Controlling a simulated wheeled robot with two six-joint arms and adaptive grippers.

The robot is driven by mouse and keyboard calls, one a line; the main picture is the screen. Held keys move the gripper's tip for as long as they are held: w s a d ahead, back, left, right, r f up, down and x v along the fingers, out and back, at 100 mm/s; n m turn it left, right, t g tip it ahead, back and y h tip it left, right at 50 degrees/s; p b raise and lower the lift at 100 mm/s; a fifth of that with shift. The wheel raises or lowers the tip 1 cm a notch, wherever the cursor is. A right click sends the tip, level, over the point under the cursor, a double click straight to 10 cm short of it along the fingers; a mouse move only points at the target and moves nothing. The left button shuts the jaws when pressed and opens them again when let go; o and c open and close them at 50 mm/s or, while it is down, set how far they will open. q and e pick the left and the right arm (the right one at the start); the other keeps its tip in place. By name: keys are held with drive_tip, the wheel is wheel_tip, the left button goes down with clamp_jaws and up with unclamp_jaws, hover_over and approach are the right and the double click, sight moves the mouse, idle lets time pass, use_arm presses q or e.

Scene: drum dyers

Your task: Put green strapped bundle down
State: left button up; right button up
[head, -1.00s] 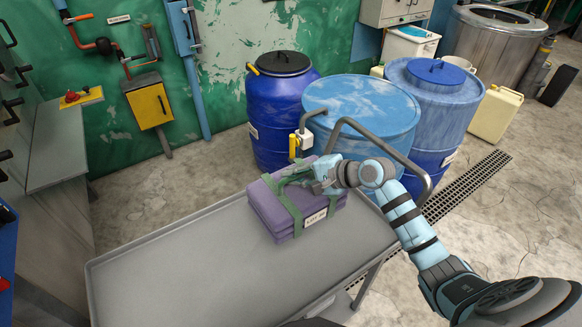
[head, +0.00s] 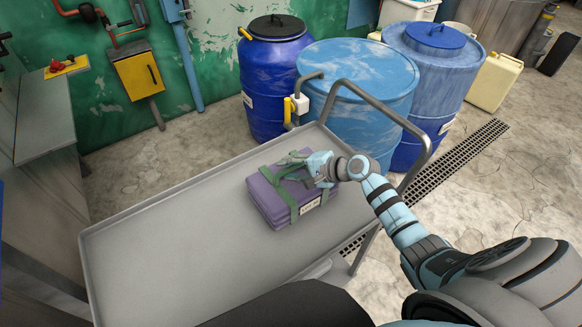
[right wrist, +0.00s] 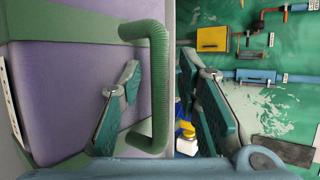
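The green strapped bundle (head: 275,205), a purple folded stack with green straps and a white label, sits on the grey cart top (head: 170,220) towards its right end. No gap shows under it. My right gripper (head: 294,168) is at the bundle's top, by the strap handle. In the right wrist view, the fingers (right wrist: 165,108) stand apart on either side of the green handle (right wrist: 160,90), with space around it. The bundle's purple side (right wrist: 70,75) fills the left of that view. My left gripper is not in view.
The cart's curved push handle (head: 385,112) rises close beyond my right gripper. Blue drums (head: 357,100) stand behind the cart. The cart top left of the bundle is bare. A yellow box (head: 138,76) hangs on the green wall.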

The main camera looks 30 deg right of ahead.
drive_tip(key=p+v, duration=0.2)
drive_tip(key=v, duration=1)
